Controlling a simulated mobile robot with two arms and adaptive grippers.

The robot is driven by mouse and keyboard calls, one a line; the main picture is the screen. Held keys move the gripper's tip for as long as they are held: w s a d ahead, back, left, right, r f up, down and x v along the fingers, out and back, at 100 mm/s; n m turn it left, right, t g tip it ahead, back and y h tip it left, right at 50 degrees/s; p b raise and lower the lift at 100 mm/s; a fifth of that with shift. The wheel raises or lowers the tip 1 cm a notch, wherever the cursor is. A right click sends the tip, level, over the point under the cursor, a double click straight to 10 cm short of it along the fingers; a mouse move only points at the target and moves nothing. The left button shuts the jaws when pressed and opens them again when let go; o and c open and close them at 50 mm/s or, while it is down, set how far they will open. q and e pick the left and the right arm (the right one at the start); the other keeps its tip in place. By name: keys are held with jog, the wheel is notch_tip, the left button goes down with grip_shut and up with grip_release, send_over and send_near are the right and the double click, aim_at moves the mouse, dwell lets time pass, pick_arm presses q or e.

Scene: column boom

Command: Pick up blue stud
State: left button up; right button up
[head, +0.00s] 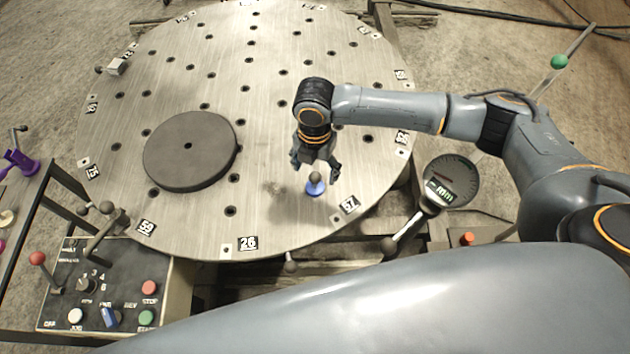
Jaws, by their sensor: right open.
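The blue stud (315,187) stands on the round metal table near its front right edge, between the labels 26 and 67. It has a blue base and a grey rounded top. My right gripper (316,173) reaches in from the right and points down just above and behind the stud. Its fingers are spread apart, around or just behind the stud's top; I cannot tell whether they touch it. My left gripper is not in view.
The round table (270,228) is full of holes and carries a dark grey disc (190,152). A control panel (105,285) with levers and buttons stands at the front left. A dial gauge (450,182) stands at the right edge. A purple part (18,162) lies far left.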

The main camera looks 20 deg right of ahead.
aim_at(315, 186)
jog(key=shift+w+f, duration=0.1)
jog(key=shift+f, duration=0.55)
jog(key=shift+w+f, duration=0.15)
jog(key=shift+f, duration=0.2)
notch_tip(315, 186, down, 5)
jog(key=shift+d+r+p, duration=0.1)
jog(key=shift+p, duration=0.45)
jog(key=shift+f, duration=0.25)
jog(key=shift+c, duration=0.8)
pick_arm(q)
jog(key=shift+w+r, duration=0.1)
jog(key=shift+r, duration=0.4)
pick_arm(e)
jog(key=c, duration=1.1)
